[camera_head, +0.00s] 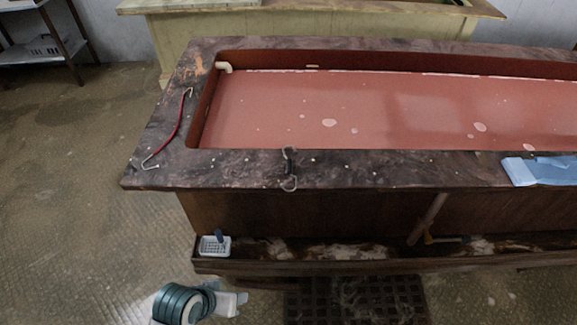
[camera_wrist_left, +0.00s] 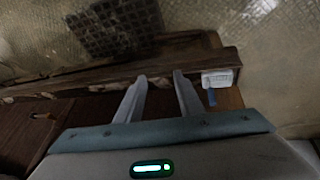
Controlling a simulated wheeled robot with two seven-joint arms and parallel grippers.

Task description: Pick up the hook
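A small bent metal hook (camera_head: 289,169) with a dark middle lies across the dark front rim of the tank in the head view. A red cord (camera_head: 175,130) with a pale metal hook at each end lies on the left rim. I cannot tell which of these the task means. In the left wrist view my left gripper (camera_wrist_left: 160,75) has its two pale fingers apart, with nothing visible between them. Neither hook can be made out in that view. My right gripper is not in view.
The tank's rim (camera_head: 235,168) is mostly clear around the hook. Blue cloths (camera_head: 541,171) lie on it at right. A white basket (camera_head: 214,246) with a blue handle sits on the lower ledge; it also shows in the wrist view (camera_wrist_left: 217,78). A dark grid mat (camera_head: 355,300) lies below.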

